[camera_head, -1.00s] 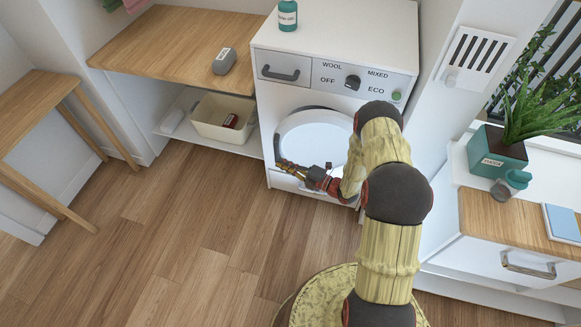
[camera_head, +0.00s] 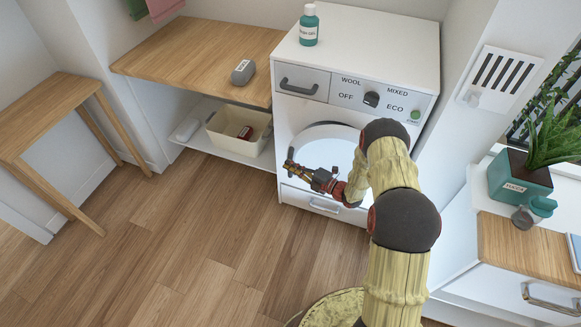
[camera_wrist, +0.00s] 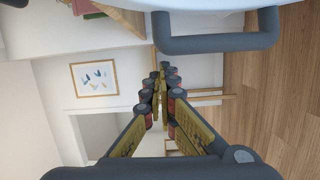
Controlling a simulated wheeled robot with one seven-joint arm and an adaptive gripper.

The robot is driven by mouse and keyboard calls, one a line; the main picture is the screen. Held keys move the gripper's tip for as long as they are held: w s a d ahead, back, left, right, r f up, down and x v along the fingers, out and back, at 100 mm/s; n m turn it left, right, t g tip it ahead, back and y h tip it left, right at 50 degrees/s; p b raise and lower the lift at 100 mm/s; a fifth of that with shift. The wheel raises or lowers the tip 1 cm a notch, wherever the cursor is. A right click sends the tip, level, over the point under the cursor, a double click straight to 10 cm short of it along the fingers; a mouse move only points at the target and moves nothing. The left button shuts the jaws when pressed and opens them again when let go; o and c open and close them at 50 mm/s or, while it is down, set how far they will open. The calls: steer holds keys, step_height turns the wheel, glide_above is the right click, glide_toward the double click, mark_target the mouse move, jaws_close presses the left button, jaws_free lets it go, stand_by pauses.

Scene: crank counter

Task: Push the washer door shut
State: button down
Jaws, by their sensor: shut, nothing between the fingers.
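The washer (camera_head: 356,56) stands at the back, with its round white door (camera_head: 318,145) low on the front. A dark arc shows along the door's top edge; I cannot tell if the door is fully flush. My gripper (camera_head: 289,163) is shut and empty, pointing left across the door's lower left part. My arm hides the door's right side. In the wrist view the shut fingers (camera_wrist: 159,77) show in the middle, apart from a grey bar handle (camera_wrist: 217,44) on a white surface. Contact between gripper and door cannot be made out.
A wooden counter (camera_head: 196,50) with a grey object (camera_head: 243,72) is left of the washer, above a shelf bin (camera_head: 222,139). A wooden side table (camera_head: 40,105) is further left. A plant pot (camera_head: 518,178) stands right. The floor at front left is clear.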

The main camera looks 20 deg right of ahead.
mark_target(293, 148)
steer(key=shift+w, duration=0.1)
steer(key=shift+m+t+h, duration=0.6)
steer(key=shift+t+h, duration=0.1)
steer(key=w, duration=0.2)
steer(key=w+d+b, duration=0.1)
steer(key=w, duration=0.2)
steer(key=w+d, duration=0.1)
steer(key=w, duration=0.2)
steer(key=shift+d+f+b, duration=0.15)
steer(key=shift+f+b, duration=0.05)
steer(key=shift+b, duration=0.2)
steer(key=shift+w+d+r, duration=0.15)
steer(key=shift+w+r, duration=0.1)
steer(key=shift+w, duration=0.25)
